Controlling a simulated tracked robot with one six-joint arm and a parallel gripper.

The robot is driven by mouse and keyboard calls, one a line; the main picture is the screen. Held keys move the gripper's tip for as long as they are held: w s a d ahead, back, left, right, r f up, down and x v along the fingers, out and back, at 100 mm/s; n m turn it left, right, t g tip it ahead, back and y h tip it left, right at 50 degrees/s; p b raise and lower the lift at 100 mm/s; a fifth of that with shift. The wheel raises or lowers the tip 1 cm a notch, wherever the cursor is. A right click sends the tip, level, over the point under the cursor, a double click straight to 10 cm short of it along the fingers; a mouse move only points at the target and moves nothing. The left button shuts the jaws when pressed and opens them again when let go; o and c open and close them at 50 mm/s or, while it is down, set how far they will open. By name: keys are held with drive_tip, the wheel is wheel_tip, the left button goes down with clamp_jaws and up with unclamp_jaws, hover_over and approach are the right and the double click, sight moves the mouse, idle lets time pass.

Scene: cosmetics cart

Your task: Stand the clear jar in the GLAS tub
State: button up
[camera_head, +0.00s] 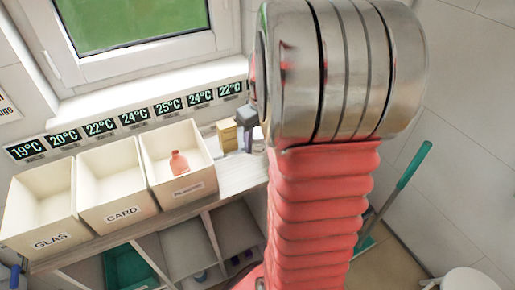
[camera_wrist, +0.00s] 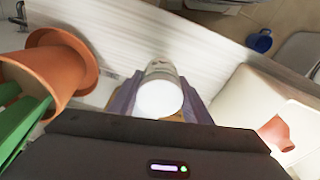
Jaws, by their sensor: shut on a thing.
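The clear jar (camera_wrist: 160,98) is between the two fingers of my gripper (camera_wrist: 160,82) in the wrist view, and the gripper is shut on it. Its near end looks bright white, with a greyish part beyond. In the head view my arm hides most of the gripper, and the jar is hard to make out there. The GLAS tub (camera_head: 53,241) is the leftmost of three cream tubs on the cart, open at the top, and looks empty. My gripper is to the right of all three tubs, apart from the GLAS tub.
The CARD tub (camera_head: 122,215) stands in the middle. The right tub (camera_head: 188,188) holds a coral bottle (camera_head: 179,162). A small yellowish box (camera_head: 227,134) stands beside it. A terracotta pot (camera_wrist: 50,70) and a blue cup (camera_wrist: 259,41) show in the wrist view.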

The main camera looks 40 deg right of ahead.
sight(256, 132)
wheel_tip(256, 132, up, 5)
drive_tip(key=shift+r, duration=0.2)
drive_tip(key=shift+a, duration=0.1)
idle(0.5)
